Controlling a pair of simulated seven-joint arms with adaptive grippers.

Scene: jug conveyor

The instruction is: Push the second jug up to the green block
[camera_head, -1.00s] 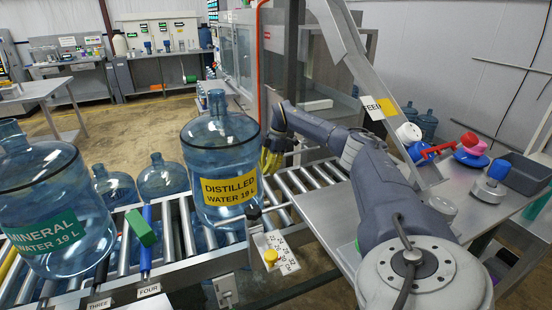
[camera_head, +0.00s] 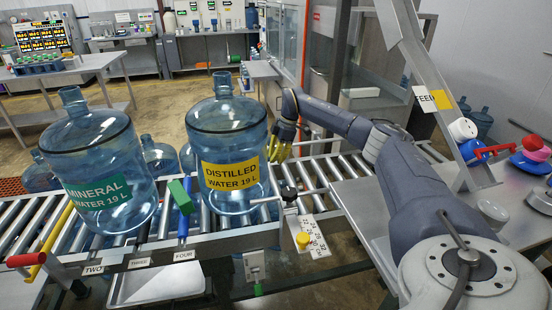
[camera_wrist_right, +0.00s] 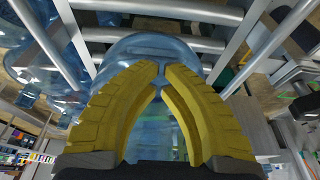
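The clear blue jug labelled Distilled Water (camera_head: 229,145) stands upright on the roller conveyor. The green block (camera_head: 182,196) sits on the blue bar at the four mark, at the jug's lower left, very close to it. I cannot tell whether they touch. A second jug, labelled Mineral Water (camera_head: 97,160), stands on the rollers left of the block. My right gripper (camera_head: 281,142), with yellow fingers, is at the Distilled jug's right side, touching or nearly so. In the right wrist view its fingertips (camera_wrist_right: 162,70) nearly meet, with no object between them and the jug beyond. My left gripper is not in view.
A yellow bar with a red handle (camera_head: 27,259) crosses the conveyor at the left. A metal post with a feed sign (camera_head: 426,98) and a side table (camera_head: 520,205) are at the right. Rollers right of the gripper are bare. Several other jugs stand behind the conveyor.

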